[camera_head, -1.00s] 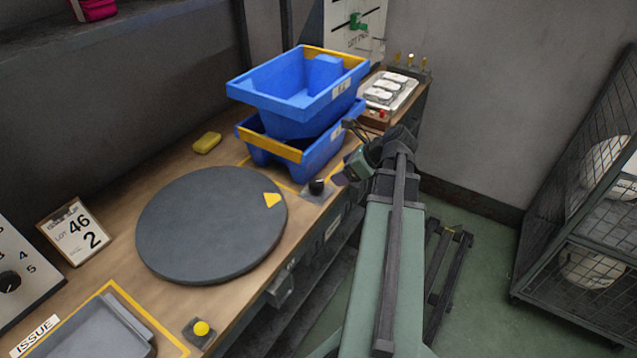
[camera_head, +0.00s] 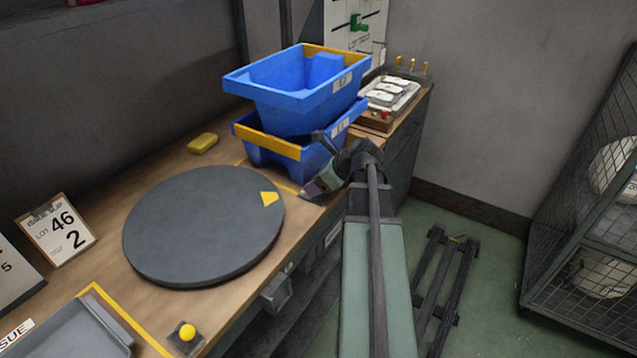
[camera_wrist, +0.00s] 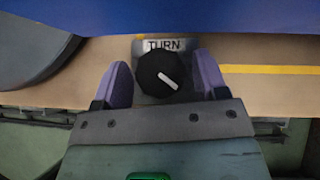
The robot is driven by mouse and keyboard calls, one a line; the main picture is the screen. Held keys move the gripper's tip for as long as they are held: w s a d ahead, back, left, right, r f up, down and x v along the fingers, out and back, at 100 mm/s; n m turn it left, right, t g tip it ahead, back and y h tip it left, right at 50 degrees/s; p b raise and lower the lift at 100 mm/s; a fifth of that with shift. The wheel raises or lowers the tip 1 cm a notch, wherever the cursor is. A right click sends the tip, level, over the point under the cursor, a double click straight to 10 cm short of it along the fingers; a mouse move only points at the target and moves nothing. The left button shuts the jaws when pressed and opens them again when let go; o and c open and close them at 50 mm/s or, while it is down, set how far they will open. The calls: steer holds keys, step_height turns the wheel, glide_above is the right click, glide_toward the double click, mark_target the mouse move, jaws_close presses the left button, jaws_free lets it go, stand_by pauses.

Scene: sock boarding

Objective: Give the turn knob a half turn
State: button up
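The turn knob (camera_wrist: 158,76) is black with a white pointer line, on a grey plate labelled TURN at the bench's front edge. In the wrist view its line points to the lower right. My gripper (camera_wrist: 160,80) is open, with one purple finger on each side of the knob and a visible gap between finger and knob on both sides. In the head view my gripper (camera_head: 318,187) is at the bench edge in front of the blue bins and hides the knob. The round grey turntable (camera_head: 205,225) with a yellow mark lies left of it.
Two stacked blue bins (camera_head: 297,90) stand just behind the knob. A yellow block (camera_head: 203,143), a lot card (camera_head: 57,230) and a yellow button (camera_head: 187,332) are on the bench. A wire cage (camera_head: 590,225) stands at the right. The floor between is partly clear.

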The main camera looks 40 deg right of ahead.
steer(key=c, duration=0.7)
steer(key=shift+n, duration=0.3)
steer(key=shift+w+d+n+g+y, duration=0.1)
steer(key=shift+d+n+g+y, duration=0.1)
steer(key=shift+n+g+y, duration=1.3)
steer(key=shift+n+y, duration=0.3)
steer(key=shift+n, duration=0.8)
steer(key=o, duration=0.9)
steer(key=shift+o, duration=0.2)
